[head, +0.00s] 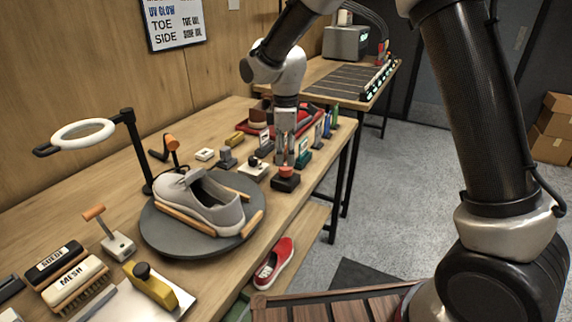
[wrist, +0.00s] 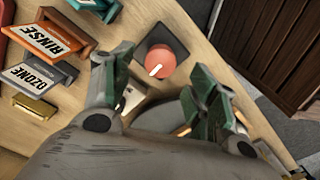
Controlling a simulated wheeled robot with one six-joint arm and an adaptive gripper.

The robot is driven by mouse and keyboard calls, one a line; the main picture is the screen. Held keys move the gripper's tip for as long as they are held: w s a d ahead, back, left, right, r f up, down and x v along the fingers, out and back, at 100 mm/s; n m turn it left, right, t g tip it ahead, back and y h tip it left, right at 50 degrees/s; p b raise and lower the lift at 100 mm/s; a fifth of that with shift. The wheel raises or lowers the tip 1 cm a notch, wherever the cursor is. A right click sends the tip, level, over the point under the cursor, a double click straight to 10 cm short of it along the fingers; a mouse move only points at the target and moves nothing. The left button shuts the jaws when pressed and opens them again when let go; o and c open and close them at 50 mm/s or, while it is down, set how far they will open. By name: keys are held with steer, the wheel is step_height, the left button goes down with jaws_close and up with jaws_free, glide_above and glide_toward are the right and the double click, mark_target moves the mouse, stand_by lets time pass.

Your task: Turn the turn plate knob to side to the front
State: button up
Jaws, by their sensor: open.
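The turn plate knob (head: 286,172) is a round orange-red knob on a black square base at the table's front edge. In the wrist view, the knob (wrist: 161,60) has a white pointer line toward its lower left. My gripper (head: 287,158) is right above the knob, pointing down. The dark grey turn plate (head: 165,239) carries a grey sneaker (head: 205,202) between wooden bars.
Small tools and labelled blocks stand close behind the knob, including the RINSE block (wrist: 50,40) and OZONE block (wrist: 40,75). A ring lamp (head: 83,132) stands left of the plate. Brushes (head: 72,283) lie front left. A red shoe (head: 274,262) sits on the lower shelf.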

mark_target(286, 165)
step_height(286, 165, down, 4)
steer(key=shift+f, duration=0.25)
steer(key=c, duration=1)
